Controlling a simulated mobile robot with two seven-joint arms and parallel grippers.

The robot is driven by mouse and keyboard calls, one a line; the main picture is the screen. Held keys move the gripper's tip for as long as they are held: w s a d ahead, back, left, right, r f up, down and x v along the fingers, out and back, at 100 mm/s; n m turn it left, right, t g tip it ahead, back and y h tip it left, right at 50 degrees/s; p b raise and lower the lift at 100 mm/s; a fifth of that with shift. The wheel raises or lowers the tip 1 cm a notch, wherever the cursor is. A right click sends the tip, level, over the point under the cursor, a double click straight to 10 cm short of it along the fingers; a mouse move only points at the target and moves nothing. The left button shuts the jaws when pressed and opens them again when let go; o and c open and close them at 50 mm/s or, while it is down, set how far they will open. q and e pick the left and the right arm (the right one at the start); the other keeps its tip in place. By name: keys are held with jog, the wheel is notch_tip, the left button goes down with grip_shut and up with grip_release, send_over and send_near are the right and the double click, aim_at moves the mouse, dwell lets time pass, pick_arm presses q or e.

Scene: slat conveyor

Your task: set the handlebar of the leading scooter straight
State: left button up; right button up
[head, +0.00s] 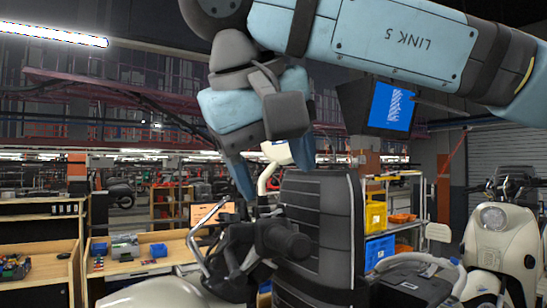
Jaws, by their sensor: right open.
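My right gripper (275,178) hangs from the blue arm that comes in from the upper right. Its two blue fingers point down and are apart. A pale curved tube (266,182) shows between them in the picture; contact cannot be told. Below is the near scooter's handlebar, with a black grip (286,243) and a metal lever (197,250). The handlebar looks turned at an angle to the scooter. Part of the cream body (155,292) of this scooter shows at the bottom left. Its lower parts are out of frame. My left gripper is not in view.
A dark ribbed upright panel (322,225) stands close beside the grip. A cream scooter with a round headlight (493,217) stands at the right. Workbenches (130,265) are at the left, and a shelf with yellow bins (376,216) is behind.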

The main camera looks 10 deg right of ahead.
aim_at(293, 235)
jog(key=x, duration=1.2)
jog(key=shift+w+f, duration=0.2)
jog(key=shift+f, duration=0.15)
jog(key=c, duration=1)
jog(key=shift+d+f, duration=0.4)
jog(key=shift+d, duration=0.05)
jog(key=shift+c, duration=0.2)
jog(key=shift+d+f+n+t+y+b, duration=0.25)
jog(key=shift+d+f+b, duration=0.1)
jog(key=shift+d, duration=0.3)
jog(key=shift+d+f+n+t+y+b, duration=0.15)
jog(key=shift+d+f+n+y+b, duration=0.15)
jog(key=shift+d, duration=0.3)
jog(key=shift+r, duration=0.1)
